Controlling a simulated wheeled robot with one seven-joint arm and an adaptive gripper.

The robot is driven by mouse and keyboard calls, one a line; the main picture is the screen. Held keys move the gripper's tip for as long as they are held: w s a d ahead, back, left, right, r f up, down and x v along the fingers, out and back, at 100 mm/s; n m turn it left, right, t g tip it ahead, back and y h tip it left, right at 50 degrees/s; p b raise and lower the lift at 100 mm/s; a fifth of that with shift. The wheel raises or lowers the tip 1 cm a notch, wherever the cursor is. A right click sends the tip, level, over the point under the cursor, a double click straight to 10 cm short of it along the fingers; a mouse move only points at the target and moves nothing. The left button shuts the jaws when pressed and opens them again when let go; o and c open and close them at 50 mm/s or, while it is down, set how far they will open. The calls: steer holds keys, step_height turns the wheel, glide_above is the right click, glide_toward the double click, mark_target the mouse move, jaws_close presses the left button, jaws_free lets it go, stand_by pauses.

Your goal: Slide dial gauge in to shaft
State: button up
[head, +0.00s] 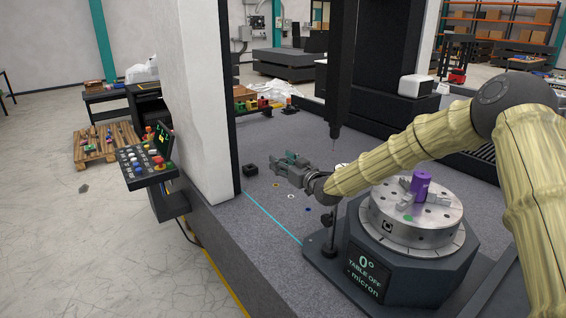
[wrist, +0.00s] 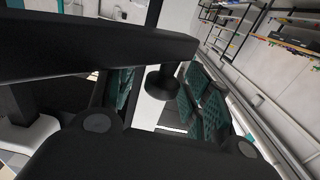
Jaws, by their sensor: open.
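My gripper (head: 284,163) is open, over the grey granite bed, pointing left in the head view. Its teal-padded fingers (wrist: 163,103) stand apart in the wrist view. A dark bar (wrist: 100,55) and a round black knob (wrist: 162,84) show in front of or between them; I cannot tell what they belong to or whether they touch the fingers. A slim upright post on a dark base (head: 313,248) stands below my wrist. A purple cylinder (head: 421,187) stands upright in the chuck of the rotary table (head: 410,228). I cannot clearly pick out the dial gauge; my arm may hide it.
A dark vertical spindle (head: 337,70) hangs just behind my arm. A black block (head: 250,169) and small rings, yellow (head: 275,185), white (head: 291,196) and blue (head: 308,210), lie on the bed. A white column (head: 195,100) and control panel (head: 147,164) stand left.

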steer(key=shift+s+r, duration=0.15)
steer(key=c, duration=0.6)
jaws_close()
steer(key=shift+d, duration=0.35)
steer(key=d+b, duration=0.1)
steer(key=d, duration=0.3)
steer(key=s+d+b, duration=0.1)
steer(key=d, duration=0.4)
steer(key=s+d+b, duration=0.1)
steer(key=d+b, duration=0.1)
steer(key=d, duration=0.3)
steer(key=shift+s+d, duration=0.15)
steer(key=shift+d, duration=0.05)
steer(key=shift+f, duration=0.2)
steer(key=shift+o, duration=1.8)
jaws_free()
steer(key=shift+d, duration=0.1)
steer(key=shift+o, duration=1.2)
steer(key=shift+d, duration=0.2)
steer(key=shift+a, duration=0.25)
steer(key=v, duration=1.2)
